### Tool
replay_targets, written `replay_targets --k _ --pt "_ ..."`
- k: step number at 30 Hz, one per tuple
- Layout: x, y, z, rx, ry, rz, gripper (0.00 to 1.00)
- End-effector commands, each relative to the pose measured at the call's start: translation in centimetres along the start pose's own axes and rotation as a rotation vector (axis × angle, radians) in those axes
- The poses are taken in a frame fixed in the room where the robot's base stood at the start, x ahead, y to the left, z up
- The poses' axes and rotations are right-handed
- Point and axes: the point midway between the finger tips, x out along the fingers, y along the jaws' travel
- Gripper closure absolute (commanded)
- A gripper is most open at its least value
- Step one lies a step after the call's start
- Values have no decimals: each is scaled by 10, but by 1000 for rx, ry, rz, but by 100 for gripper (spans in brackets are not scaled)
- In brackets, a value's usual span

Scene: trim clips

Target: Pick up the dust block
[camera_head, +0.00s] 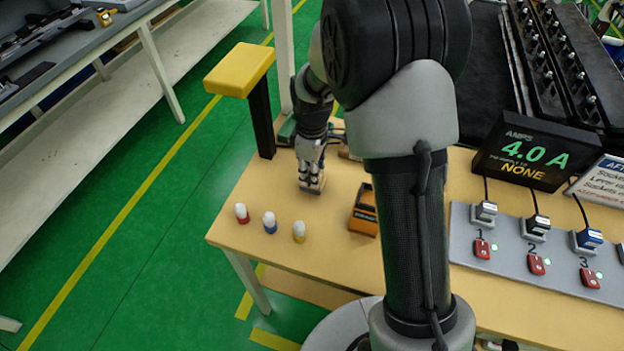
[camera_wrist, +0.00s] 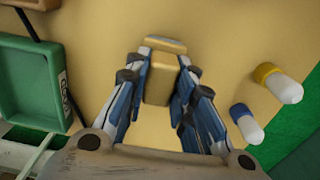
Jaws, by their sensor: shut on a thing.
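My gripper (camera_head: 311,178) is low over the tan table, left of my own arm column. In the wrist view my gripper (camera_wrist: 158,95) has its blue-grey fingers closed on both sides of a tan block, the dust block (camera_wrist: 159,80). A wider tan part with a greyish edge shows at its far end.
Bottles with red (camera_head: 242,213), blue (camera_head: 270,222) and yellow (camera_head: 299,231) bands stand near the table's front left. An orange-and-black box (camera_head: 363,212) is right of my gripper. A yellow-topped post (camera_head: 240,72) stands behind left. A grey switch panel (camera_head: 462,240) is right. A green tray (camera_wrist: 30,85) is nearby.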

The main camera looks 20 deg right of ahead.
Motion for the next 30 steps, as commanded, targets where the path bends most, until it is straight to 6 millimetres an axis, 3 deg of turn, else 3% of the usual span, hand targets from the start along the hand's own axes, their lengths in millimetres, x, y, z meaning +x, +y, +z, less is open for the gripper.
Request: replay_targets --k 7,11,14,24,30 --pt "-2 0 0 0 0 0 100" --pt "-16 0 0 0 1 2 100" --pt "-36 1 0 0 2 3 100" --pt "-135 1 -1 0 3 4 100" --pt "-177 0 0 0 2 2 100"
